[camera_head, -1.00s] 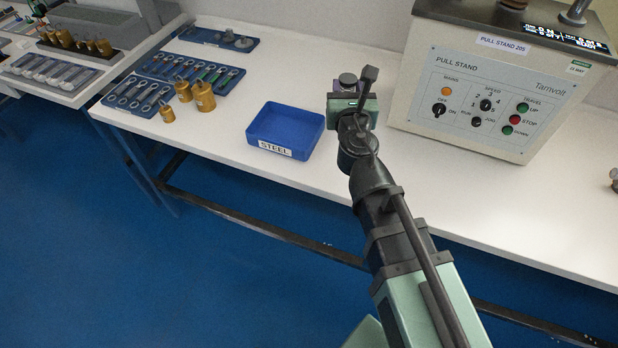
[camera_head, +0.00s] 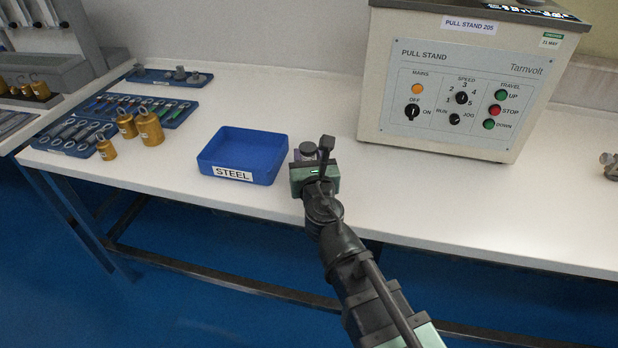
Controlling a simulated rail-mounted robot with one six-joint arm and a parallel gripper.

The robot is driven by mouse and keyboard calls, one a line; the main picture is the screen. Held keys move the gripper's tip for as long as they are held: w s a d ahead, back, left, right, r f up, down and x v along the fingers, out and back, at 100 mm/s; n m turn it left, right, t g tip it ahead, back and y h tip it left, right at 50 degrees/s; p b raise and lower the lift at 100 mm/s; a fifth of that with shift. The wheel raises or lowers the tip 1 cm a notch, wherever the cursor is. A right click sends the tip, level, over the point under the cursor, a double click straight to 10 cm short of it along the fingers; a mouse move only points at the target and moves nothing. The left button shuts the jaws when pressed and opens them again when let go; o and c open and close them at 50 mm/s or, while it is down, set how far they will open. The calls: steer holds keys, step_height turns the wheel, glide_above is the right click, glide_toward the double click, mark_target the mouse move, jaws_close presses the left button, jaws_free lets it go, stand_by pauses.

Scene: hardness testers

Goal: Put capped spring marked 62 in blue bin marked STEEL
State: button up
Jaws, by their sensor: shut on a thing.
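The blue bin (camera_head: 213,163) marked STEEL stands near the front edge of the white table and looks empty inside. My gripper (camera_head: 307,160) is just right of the bin, over the table. It is shut on a small dark grey, round-topped piece (camera_head: 308,149), which is probably the capped spring. Its number cannot be read, and most of it is hidden by my gripper.
The pull stand (camera_head: 450,90) stands behind and right of my gripper. Brass weights (camera_head: 148,128) and blue trays of tools (camera_head: 125,105) lie left of the bin. Bare table lies to the right, with a small metal fitting (camera_head: 609,166) at the edge.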

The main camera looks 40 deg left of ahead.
step_height(320, 180, down, 3)
steer(key=shift+f+b, duration=0.15)
steer(key=shift+b, duration=0.75)
steer(key=shift+r, duration=0.25)
steer(key=shift+f, duration=0.1)
steer(key=o, duration=0.6)
steer(key=shift+f, duration=0.1)
steer(key=o, duration=0.5)
steer(key=shift+r+p, duration=0.4)
steer(key=shift+p, duration=0.05)
steer(key=v, duration=0.7)
steer(key=shift+s+d+f, duration=0.15)
steer(key=shift+s+d, duration=0.05)
steer(key=shift+s, duration=0.05)
